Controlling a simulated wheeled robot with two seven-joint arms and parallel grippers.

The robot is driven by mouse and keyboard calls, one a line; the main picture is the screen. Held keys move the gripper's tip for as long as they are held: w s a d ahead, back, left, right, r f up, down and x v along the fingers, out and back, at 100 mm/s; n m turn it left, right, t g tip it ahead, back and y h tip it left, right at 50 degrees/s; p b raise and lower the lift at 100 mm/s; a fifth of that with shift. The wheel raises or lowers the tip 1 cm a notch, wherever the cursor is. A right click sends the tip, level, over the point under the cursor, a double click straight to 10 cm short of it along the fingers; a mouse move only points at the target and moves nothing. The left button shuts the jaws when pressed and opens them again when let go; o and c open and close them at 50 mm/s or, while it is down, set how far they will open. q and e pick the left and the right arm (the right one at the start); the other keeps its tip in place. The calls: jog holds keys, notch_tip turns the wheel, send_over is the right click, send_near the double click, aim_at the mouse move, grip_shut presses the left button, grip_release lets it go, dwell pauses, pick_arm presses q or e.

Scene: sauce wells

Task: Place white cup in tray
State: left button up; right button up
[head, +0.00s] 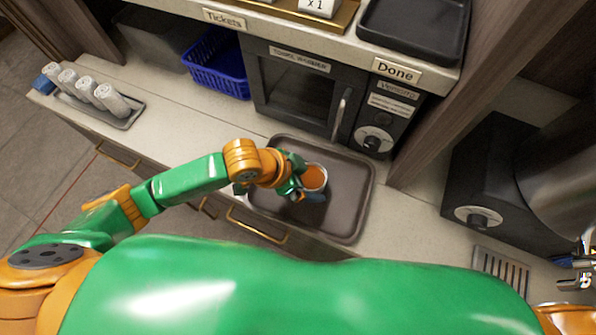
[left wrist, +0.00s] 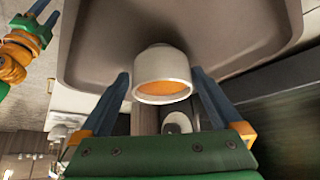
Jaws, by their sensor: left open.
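The white cup (head: 316,178), with orange sauce inside, is over the right-middle of the dark tray (head: 352,215) and appears to stand on it upright. My left gripper (head: 308,190) is at the cup, partly covering its left side in the head view. In the left wrist view the cup (left wrist: 162,75) sits between the two blue fingers (left wrist: 160,92), which are spread with a gap on each side. The tray (left wrist: 255,25) fills the background there. My right gripper (left wrist: 46,13) shows small at the upper left of the left wrist view, its fingers apart and empty.
A dark oven (head: 300,95) stands behind the tray. A blue basket (head: 218,65) is to its left. A small tray with rolled white towels (head: 92,92) lies at the far left. A black tray (head: 415,25) is on the upper shelf. The counter left of the dark tray is clear.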

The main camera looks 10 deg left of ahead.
pick_arm(q)
jog(key=v, duration=1)
jog(key=shift+r+p, duration=0.2)
jog(key=shift+p, duration=0.15)
jog(key=shift+s+a, duration=0.1)
